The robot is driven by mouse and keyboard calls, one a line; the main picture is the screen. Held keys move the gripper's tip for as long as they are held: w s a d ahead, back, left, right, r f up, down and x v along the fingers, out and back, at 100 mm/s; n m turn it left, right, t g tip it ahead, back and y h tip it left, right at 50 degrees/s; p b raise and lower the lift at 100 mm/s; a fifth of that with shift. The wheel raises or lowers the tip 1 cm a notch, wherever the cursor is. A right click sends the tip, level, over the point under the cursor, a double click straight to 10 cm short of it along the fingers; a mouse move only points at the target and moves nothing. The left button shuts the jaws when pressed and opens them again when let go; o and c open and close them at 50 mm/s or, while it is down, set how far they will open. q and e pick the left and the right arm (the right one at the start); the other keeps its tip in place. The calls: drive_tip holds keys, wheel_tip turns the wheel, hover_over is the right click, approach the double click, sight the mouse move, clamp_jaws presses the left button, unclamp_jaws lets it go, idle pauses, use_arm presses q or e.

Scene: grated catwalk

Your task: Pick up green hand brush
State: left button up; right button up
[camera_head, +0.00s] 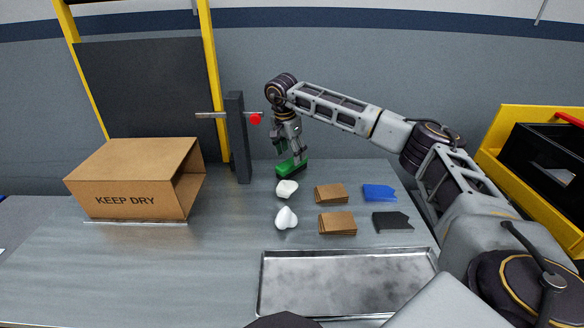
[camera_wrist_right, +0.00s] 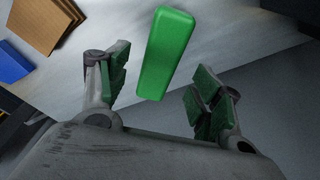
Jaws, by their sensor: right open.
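The green hand brush (camera_head: 291,168) lies on the grey table near its back edge, behind the white objects. In the right wrist view the green brush (camera_wrist_right: 166,52) shows as a long green block; its lower end lies between the open fingers. My right gripper (camera_head: 289,154) points down just above the brush in the head view and partly covers it. In the wrist view its two green-padded fingers (camera_wrist_right: 160,95) stand wide apart, with no visible contact on the brush. My left gripper is not in view.
A cardboard box (camera_head: 135,190) stands at the left. A dark post (camera_head: 238,140) with a red knob (camera_head: 256,119) rises left of the brush. White pieces (camera_head: 287,217), brown stacks (camera_head: 337,222), a blue piece (camera_head: 378,192), a black piece (camera_head: 391,222) and a metal tray (camera_head: 345,252) lie in front.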

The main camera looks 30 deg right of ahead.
sight(292, 161)
drive_tip(key=shift+d+f, duration=0.15)
drive_tip(key=shift+f, duration=0.65)
drive_tip(key=shift+d+f+b, duration=0.15)
drive_tip(key=shift+f+b, duration=0.3)
drive_tip(key=shift+f, duration=0.5)
drive_tip(key=shift+d+f, duration=0.1)
drive_tip(key=shift+f, duration=0.6)
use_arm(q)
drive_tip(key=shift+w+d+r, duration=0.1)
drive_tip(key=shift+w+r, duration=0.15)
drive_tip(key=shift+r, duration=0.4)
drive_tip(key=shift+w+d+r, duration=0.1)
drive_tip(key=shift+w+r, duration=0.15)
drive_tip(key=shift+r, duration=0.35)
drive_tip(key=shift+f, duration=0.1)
use_arm(e)
drive_tip(key=shift+r, duration=0.1)
drive_tip(key=c, duration=1.1)
